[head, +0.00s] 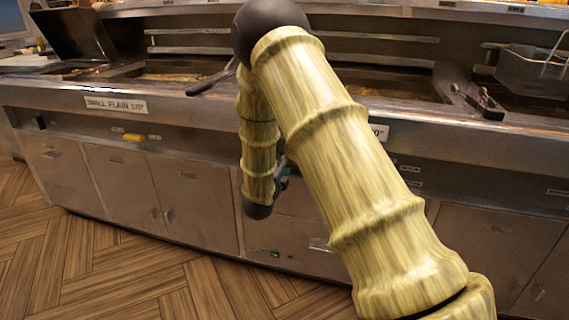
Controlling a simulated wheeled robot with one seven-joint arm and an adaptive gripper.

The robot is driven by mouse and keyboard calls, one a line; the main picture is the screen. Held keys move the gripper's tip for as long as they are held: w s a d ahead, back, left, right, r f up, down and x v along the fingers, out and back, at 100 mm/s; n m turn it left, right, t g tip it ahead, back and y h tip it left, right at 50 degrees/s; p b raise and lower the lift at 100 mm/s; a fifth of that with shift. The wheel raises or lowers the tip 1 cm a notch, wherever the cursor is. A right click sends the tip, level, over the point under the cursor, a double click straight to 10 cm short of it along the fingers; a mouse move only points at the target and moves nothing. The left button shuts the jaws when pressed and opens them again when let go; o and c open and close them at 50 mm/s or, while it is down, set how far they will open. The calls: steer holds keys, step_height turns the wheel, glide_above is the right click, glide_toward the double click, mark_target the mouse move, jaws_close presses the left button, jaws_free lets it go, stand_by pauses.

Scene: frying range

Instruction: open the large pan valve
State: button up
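My arm crosses the middle of the view in front of the frying range (205,115). Only a small dark part of what looks like my gripper (283,172) shows behind the lower arm link, close to the range front; its fingers cannot be made out. I cannot pick out the large pan valve; the range front behind my arm is hidden. A second sign (379,132), mostly covered by my arm, shows only its end.
Steel cabinet doors (195,200) line the range below the panel. A dark-handled tool (210,80) lies over the range edge, and tongs (480,101) and a wire basket (533,70) are at the right. The wooden floor (100,265) at the left front is clear.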

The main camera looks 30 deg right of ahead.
steer(key=shift+x, duration=1.5)
jaws_close()
